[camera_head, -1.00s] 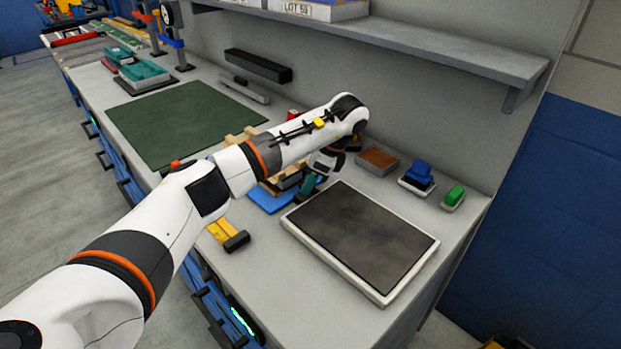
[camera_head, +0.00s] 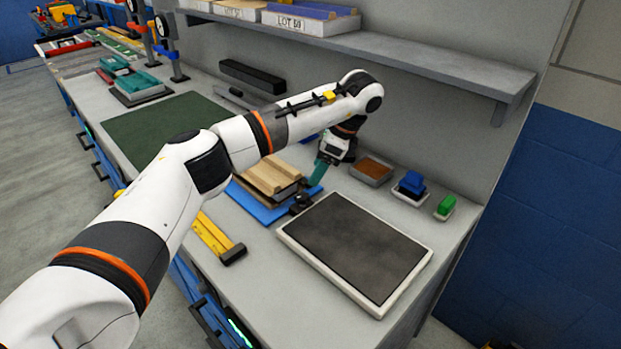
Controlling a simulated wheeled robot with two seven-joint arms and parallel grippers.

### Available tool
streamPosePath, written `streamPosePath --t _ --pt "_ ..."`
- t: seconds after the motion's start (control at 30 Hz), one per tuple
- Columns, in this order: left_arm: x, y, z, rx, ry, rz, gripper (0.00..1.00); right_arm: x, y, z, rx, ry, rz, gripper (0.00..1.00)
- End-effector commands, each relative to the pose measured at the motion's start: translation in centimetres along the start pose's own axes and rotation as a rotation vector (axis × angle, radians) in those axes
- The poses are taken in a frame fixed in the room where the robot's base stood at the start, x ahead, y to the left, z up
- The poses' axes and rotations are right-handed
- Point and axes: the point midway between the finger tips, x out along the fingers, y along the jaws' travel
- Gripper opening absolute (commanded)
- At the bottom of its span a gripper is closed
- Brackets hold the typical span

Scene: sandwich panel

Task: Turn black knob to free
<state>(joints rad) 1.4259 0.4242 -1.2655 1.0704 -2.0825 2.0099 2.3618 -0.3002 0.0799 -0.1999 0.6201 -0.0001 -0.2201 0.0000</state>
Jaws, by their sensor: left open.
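A small black knob-like part (camera_head: 300,203) sits at the right end of a blue base (camera_head: 258,205), near the back left corner of a dark panel. A wooden block (camera_head: 270,176) rests on that base. My left gripper (camera_head: 317,178) has teal fingers and points down just above and behind the black part, apart from it as far as I can tell. It is open and appears empty. Part of the base is hidden behind my left arm. The knob's markings are too small to read.
A dark panel with a white rim (camera_head: 290,240) lies at the front right. A brown-filled tray (camera_head: 372,170), a blue block (camera_head: 411,183) and a green block (camera_head: 446,205) stand along the wall. A yellow tool (camera_head: 212,235) lies at the front edge. A shelf (camera_head: 440,62) overhangs the bench.

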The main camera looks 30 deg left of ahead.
Motion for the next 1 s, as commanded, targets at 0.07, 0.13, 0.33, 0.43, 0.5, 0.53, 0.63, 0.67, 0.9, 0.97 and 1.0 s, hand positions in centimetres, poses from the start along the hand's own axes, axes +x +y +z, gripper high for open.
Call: streamPosePath --t 0.07,0.13,0.33,0.43,0.5,0.53,0.63,0.67,0.9,0.97,1.0 --pt "-1.6 0.1 -0.1 -0.002 0.001 0.003 0.57 -0.3 0.0 0.0 0.0 0.0 0.0 0.36" --pt "-2.5 0.1 0.0 -0.001 0.0 0.002 0.57 -0.3 0.0 0.0 0.0 0.0 0.0 0.36" --pt "-3.6 0.0 0.0 0.0 0.0 0.0 0.57 -0.4 0.0 0.0 0.0 0.0 0.0 0.36" --pt "-3.6 0.0 0.0 0.0 0.0 0.0 0.57 -0.4 0.0 0.0 0.0 0.0 0.0 0.36" --pt "-3.6 0.0 0.0 0.0 0.0 0.0 0.57 -0.4 0.0 0.0 0.0 0.0 0.0 0.36" --pt "-3.6 0.0 0.0 0.0 0.0 0.0 0.57 -0.4 0.0 0.0 0.0 0.0 0.0 0.36" --pt "-3.6 0.0 0.0 0.0 0.0 0.0 0.57 -0.4 0.0 0.0 0.0 0.0 0.0 0.36" --pt "-3.6 0.0 0.0 0.0 0.0 0.0 0.57 -0.4 0.0 0.0 0.0 0.0 0.0 0.36" --pt "-4.8 0.0 -0.5 0.0 0.0 0.0 0.57 -1.7 -0.1 0.1 0.0 0.0 0.0 0.36" --pt "-6.0 0.0 -1.0 0.0 0.0 0.0 0.57 -3.0 -0.1 0.3 0.0 0.0 0.0 0.36" --pt "-6.5 0.0 -1.2 0.0 0.0 0.0 0.57 -3.6 -0.1 0.3 0.0 0.0 0.0 0.36"
